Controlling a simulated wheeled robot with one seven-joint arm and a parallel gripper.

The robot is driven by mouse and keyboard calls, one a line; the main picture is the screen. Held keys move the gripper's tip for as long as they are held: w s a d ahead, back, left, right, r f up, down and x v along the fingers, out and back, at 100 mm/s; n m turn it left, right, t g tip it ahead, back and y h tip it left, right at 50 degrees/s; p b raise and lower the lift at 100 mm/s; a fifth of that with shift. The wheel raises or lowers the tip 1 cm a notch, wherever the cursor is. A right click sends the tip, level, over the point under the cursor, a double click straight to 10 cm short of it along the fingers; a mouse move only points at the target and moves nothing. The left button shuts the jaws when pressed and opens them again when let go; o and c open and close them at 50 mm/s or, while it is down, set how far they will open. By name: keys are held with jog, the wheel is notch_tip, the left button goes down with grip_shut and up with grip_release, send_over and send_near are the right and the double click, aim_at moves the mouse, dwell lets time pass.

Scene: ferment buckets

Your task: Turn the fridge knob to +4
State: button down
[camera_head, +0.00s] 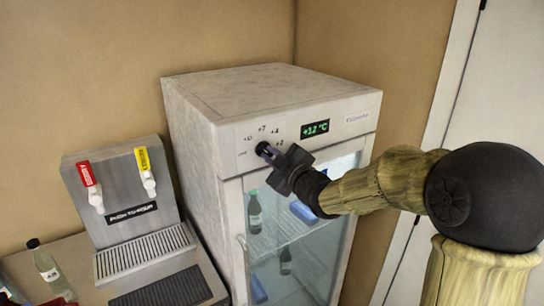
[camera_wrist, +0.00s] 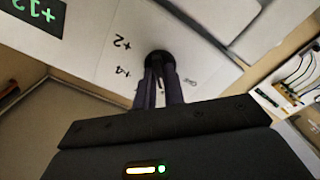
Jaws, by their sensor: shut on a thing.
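The fridge (camera_head: 255,92) is a white-grey box with a glass door. Its dark round knob (camera_head: 262,147) is on the upper front panel, below a curved row of printed temperature marks. My gripper (camera_head: 268,150) reaches in from the right and is shut on the knob, with a finger on either side in the wrist view (camera_wrist: 160,82). The fingers hide part of the knob, and I cannot tell which mark it points to. The green display (camera_head: 315,128) seems to read +12 °C.
A dispenser with a red and a yellow tap (camera_head: 120,190) stands left of the fridge. A bottle (camera_head: 46,265) stands on the counter at the lower left. Bottles and blue items show behind the glass door. A white door frame (camera_head: 435,150) is at the right.

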jog(key=shift+m, duration=0.4)
jog(key=m, duration=0.3)
jog(key=shift+m, duration=0.3)
jog(key=m, duration=0.4)
jog(key=shift+m+p, duration=0.3)
jog(key=shift+p, duration=0.1)
jog(key=m+p, duration=0.1)
jog(key=m, duration=0.3)
jog(key=shift+p, duration=0.3)
jog(key=m+p, duration=0.1)
jog(key=m, duration=0.3)
jog(key=shift+f+m+p, duration=0.1)
jog(key=shift+m+p, duration=0.25)
jog(key=shift+m, duration=0.05)
jog(key=c, duration=1.5)
grip_release()
jog(key=shift+s+d, duration=0.1)
jog(key=shift+s, duration=0.05)
